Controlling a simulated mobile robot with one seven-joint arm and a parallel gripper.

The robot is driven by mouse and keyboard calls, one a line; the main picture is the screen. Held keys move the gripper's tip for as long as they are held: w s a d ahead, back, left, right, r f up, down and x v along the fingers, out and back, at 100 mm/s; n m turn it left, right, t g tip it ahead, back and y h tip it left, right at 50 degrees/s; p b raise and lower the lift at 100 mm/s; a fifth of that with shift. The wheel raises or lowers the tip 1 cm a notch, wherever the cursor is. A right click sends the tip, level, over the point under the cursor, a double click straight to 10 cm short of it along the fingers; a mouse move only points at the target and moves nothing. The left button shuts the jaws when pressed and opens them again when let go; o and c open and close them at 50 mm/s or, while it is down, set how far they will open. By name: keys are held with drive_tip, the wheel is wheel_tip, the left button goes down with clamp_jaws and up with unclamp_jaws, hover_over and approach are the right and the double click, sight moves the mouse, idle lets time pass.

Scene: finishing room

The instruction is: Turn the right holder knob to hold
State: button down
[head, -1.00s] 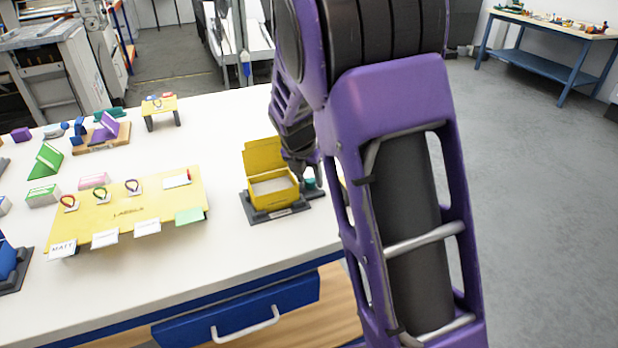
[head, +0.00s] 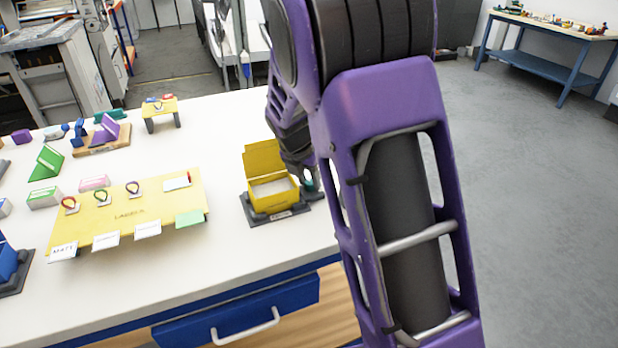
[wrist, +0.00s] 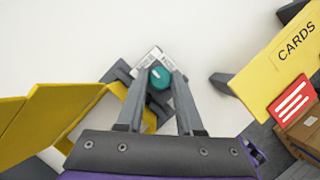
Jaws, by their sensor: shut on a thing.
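The right holder (head: 247,212) is a dark grey base on the white table, with an open yellow box (head: 258,201) standing in it. Its teal round knob (wrist: 160,77) sits at the holder's right side; a small part of the knob shows in the head view (head: 310,184). My gripper (wrist: 159,80) is shut on the knob, one finger on each side. A white label with dark print lies around the knob, partly covered by the fingers, so the knob's setting cannot be read. In the head view my arm hides most of the gripper.
A yellow labels stand (head: 130,213) with cards and coloured rings is left of the holder. A yellow cards stand (wrist: 278,62) is close to my gripper's right in the wrist view. Another grey holder (head: 22,268) with a blue piece is at the far left. A blue drawer (head: 200,325) is below the tabletop.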

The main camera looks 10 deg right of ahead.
drive_tip(key=m+g+h+p, duration=0.1)
drive_tip(key=m+p, duration=0.2)
drive_tip(key=m, duration=0.1)
drive_tip(key=shift+w+r+m, duration=0.1)
drive_tip(key=shift+r+m, duration=0.05)
drive_tip(key=shift+m, duration=0.25)
drive_tip(key=shift+w+a+m+g+h+p, duration=0.1)
drive_tip(key=shift+m+g+h+p, duration=0.2)
drive_tip(key=shift+m+g+p, duration=0.8)
drive_tip(key=shift+m+t+b, duration=0.3)
drive_tip(key=shift+m+b, duration=0.05)
drive_tip(key=shift+m, duration=0.25)
drive_tip(key=c, duration=0.8)
unclamp_jaws()
drive_tip(key=shift+c, duration=0.2)
drive_tip(key=v, duration=1.7)
drive_tip(key=shift+a+r, duration=0.1)
